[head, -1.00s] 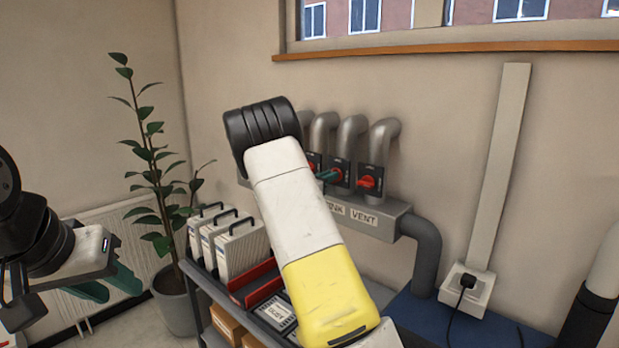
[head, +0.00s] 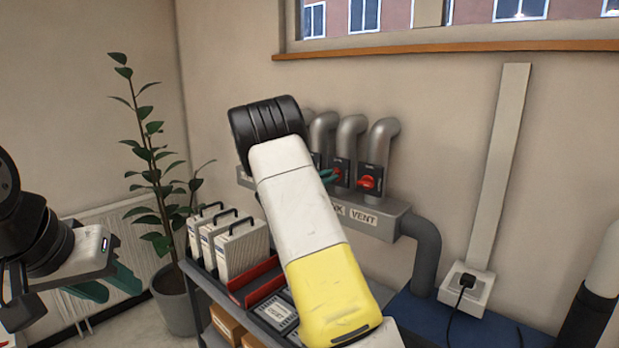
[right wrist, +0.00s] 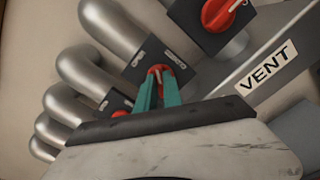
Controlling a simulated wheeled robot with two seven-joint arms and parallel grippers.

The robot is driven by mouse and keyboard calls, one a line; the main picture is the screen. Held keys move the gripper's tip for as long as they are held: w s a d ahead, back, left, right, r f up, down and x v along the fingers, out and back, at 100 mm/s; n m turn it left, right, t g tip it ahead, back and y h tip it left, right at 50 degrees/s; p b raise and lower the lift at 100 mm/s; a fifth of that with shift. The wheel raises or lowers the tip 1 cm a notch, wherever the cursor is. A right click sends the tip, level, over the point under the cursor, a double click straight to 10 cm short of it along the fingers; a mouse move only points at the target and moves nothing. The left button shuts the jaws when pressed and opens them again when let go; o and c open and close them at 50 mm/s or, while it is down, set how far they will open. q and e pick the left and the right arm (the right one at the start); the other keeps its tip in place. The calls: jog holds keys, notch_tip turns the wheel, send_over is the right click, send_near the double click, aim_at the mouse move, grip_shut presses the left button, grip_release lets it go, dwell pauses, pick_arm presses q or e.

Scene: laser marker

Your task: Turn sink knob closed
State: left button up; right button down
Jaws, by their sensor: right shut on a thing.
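The sink knob (right wrist: 158,70) is a red knob on a dark plate, beside the vent knob. My right gripper (right wrist: 158,90) has its teal fingers shut on it in the right wrist view. The fingers hide much of the knob, so its exact angle is hard to tell. In the head view my right arm covers most of the gripper, and only teal fingertips (head: 328,177) show at the knob panel. The SINK label (head: 339,210) is partly hidden by my arm. My left gripper (head: 108,284) is at the far left, fingers apart, empty, away from the knobs.
The vent knob (head: 367,182) is close on the right, above the VENT label (head: 363,217). Several grey pipes (head: 383,135) rise behind the knobs. A power outlet (head: 467,285) is at right.

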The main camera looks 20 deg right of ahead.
jog(key=m, duration=1)
jog(key=shift+s+f, duration=0.1)
jog(key=shift+f, duration=0.15)
jog(key=shift+m, duration=0.3)
jog(key=c, duration=1.5)
grip_release()
jog(key=shift+v, duration=3.9)
jog(key=shift+s+d, duration=0.1)
